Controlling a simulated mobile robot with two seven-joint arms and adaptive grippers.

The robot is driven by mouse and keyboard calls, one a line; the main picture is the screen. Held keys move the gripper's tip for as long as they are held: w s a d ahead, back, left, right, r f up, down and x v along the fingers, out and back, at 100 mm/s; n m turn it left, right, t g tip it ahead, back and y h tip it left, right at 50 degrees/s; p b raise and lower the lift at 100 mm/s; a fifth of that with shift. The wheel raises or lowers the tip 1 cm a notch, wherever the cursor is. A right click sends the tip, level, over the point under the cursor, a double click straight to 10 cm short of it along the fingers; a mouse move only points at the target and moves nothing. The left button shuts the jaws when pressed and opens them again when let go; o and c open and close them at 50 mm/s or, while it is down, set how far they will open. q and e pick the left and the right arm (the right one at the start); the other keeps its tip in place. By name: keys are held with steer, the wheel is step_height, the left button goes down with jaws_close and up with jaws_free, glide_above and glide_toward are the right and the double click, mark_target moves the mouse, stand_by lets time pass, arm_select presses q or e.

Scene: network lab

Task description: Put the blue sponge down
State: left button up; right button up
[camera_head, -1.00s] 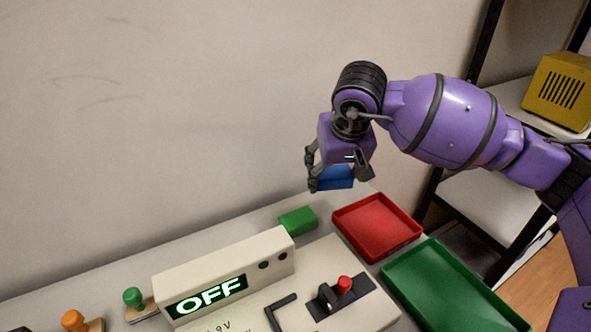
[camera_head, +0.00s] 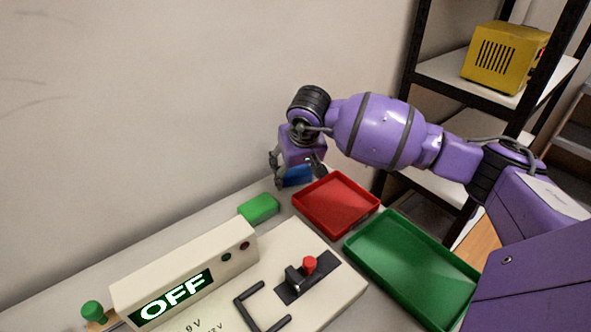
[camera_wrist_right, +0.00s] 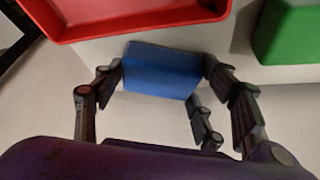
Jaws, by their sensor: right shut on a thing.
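The blue sponge (camera_head: 296,177) is between the fingers of my right gripper (camera_head: 298,172), at the back of the table by the wall. In the right wrist view the blue sponge (camera_wrist_right: 162,70) sits between the fingertips of my right gripper (camera_wrist_right: 163,75), with fingers on both sides of it. The gripper is shut on it and points down. The sponge is low, near the table top; I cannot tell whether it touches the table. My left gripper is not in view.
A red tray (camera_head: 337,228) lies just right of the sponge, and a green block (camera_head: 259,208) lies to its left. A green tray (camera_head: 440,262) is farther right. A device reading OFF (camera_head: 178,297) stands in front. A yellow box (camera_head: 503,57) sits on the shelf.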

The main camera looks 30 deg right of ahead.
steer(key=shift+f, duration=0.2)
steer(key=o, duration=1.3)
steer(key=shift+r, duration=0.3)
steer(key=v, duration=1.2)
steer(key=shift+f+p, duration=0.1)
steer(key=shift+p, duration=0.25)
